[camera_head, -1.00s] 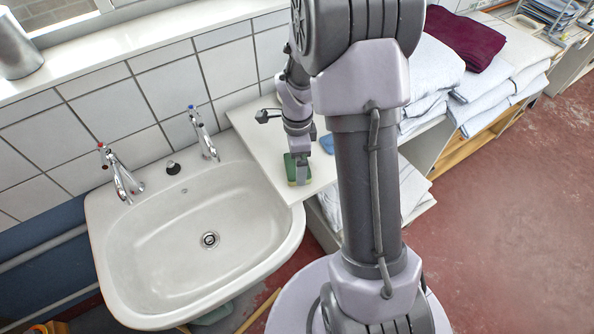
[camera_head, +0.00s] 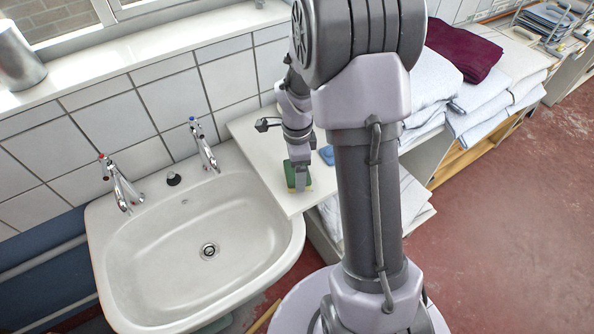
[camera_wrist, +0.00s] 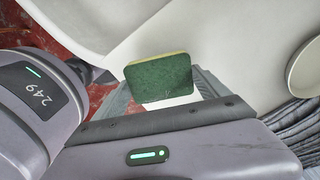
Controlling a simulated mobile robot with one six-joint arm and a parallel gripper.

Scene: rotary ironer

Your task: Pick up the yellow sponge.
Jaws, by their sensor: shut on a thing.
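The sponge (camera_head: 290,174) has a green face and a thin yellow layer; it is at the front of the white counter beside the sink. In the wrist view the sponge (camera_wrist: 160,80) shows mostly its green face, with a yellow strip along its upper edge. My gripper (camera_head: 301,180) points down and is shut on the sponge. My gripper's grey fingers (camera_wrist: 165,95) lie on either side of it in the wrist view. I cannot tell whether the sponge touches the counter.
The white sink (camera_head: 165,255) with two taps is left of the counter (camera_head: 295,205). A blue item (camera_head: 327,155) lies close right of the sponge, partly behind my arm. Folded white towels (camera_head: 425,75) and a maroon cloth (camera_head: 463,50) are further right.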

